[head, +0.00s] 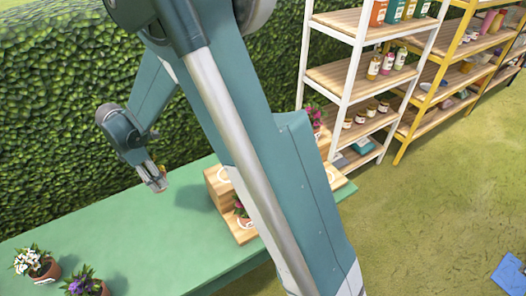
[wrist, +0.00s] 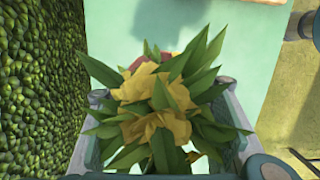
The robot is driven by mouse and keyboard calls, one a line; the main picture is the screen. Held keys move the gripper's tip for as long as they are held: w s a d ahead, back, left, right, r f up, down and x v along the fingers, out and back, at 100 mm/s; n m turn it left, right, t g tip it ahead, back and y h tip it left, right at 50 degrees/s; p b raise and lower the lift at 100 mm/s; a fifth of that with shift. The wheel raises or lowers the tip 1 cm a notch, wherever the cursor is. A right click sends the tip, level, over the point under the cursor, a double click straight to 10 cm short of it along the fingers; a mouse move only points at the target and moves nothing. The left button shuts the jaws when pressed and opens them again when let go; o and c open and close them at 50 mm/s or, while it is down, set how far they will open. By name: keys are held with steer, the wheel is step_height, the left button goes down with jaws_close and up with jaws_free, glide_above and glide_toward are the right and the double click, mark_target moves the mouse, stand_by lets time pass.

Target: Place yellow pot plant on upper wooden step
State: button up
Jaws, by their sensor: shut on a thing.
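The yellow pot plant (wrist: 155,108) fills the middle of the wrist view, with yellow blooms and long green leaves. My gripper (wrist: 162,93) is shut on it, with a finger on each side; the leaves hide most of the pot and the contact. In the head view my gripper (head: 154,184) is above the green table, left of the wooden steps, and the plant is barely visible there. The upper wooden step (head: 214,178) shows its left part; my arm hides much of it. The lower wooden step (head: 244,238) is in front, bearing a pink-flowered pot (head: 240,211).
A white-flowered pot (head: 36,265) and a purple-flowered pot (head: 86,284) stand at the front left of the green table (head: 130,225). Another pink-flowered plant (head: 316,117) shows beyond my arm. A hedge (head: 60,110) runs behind. Shelves (head: 345,75) stand at the right. The table's middle is clear.

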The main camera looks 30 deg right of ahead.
steer(key=s+d+r+p, duration=0.3)
steer(key=d, duration=0.5)
steer(key=s+d+r+p, duration=0.2)
steer(key=s+d+r, duration=0.1)
steer(key=d, duration=0.6)
steer(key=s+d+r+p, duration=0.3)
steer(key=d+r, duration=0.2)
steer(key=d, duration=0.4)
steer(key=shift+p, duration=0.3)
steer(key=shift+s, duration=0.1)
steer(key=shift+f, duration=2.85)
steer(key=shift+f, duration=0.1)
steer(key=shift+f, duration=2)
steer(key=shift+f, duration=0.2)
